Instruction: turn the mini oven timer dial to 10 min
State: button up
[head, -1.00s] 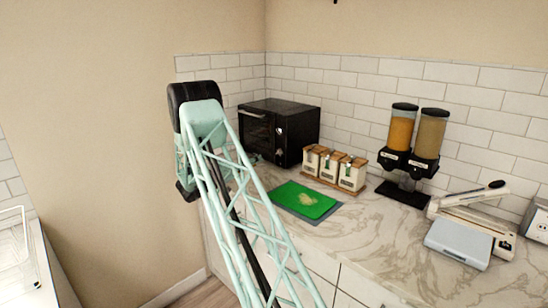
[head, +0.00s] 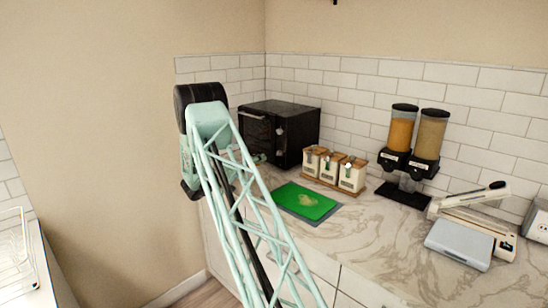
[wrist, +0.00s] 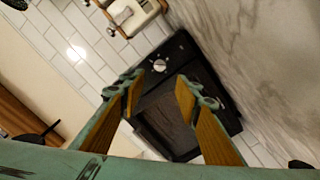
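The black mini oven (head: 300,131) stands in the back corner of the counter, its front partly behind my arm in the head view. The wrist view shows the oven (wrist: 184,108) tilted, with its dark door and control panel. A pale round dial (wrist: 159,65) sits on that panel; its markings are too small to read. My gripper (wrist: 160,88) is open and empty, its two fingers apart, with the oven front showing between them. The dial appears just beyond the fingertips, and I see no contact. In the head view the fingers are mostly hidden.
Several lidded canisters (head: 352,174) stand on a wooden tray right of the oven. A green cutting board (head: 304,201) lies in front. Two cereal dispensers (head: 401,128) and a grey scale (head: 457,243) are further right. The tiled wall is close behind the oven.

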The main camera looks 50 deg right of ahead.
aim_at(277, 154)
jog(key=d, duration=0.3)
jog(key=s+d+b, duration=0.1)
jog(key=d, duration=0.3)
jog(key=d+b, duration=0.1)
jog(key=d, duration=0.3)
jog(key=shift+s+d, duration=0.2)
jog(key=shift+s, duration=0.15)
jog(key=shift+c, duration=0.6)
jog(key=c, duration=0.7)
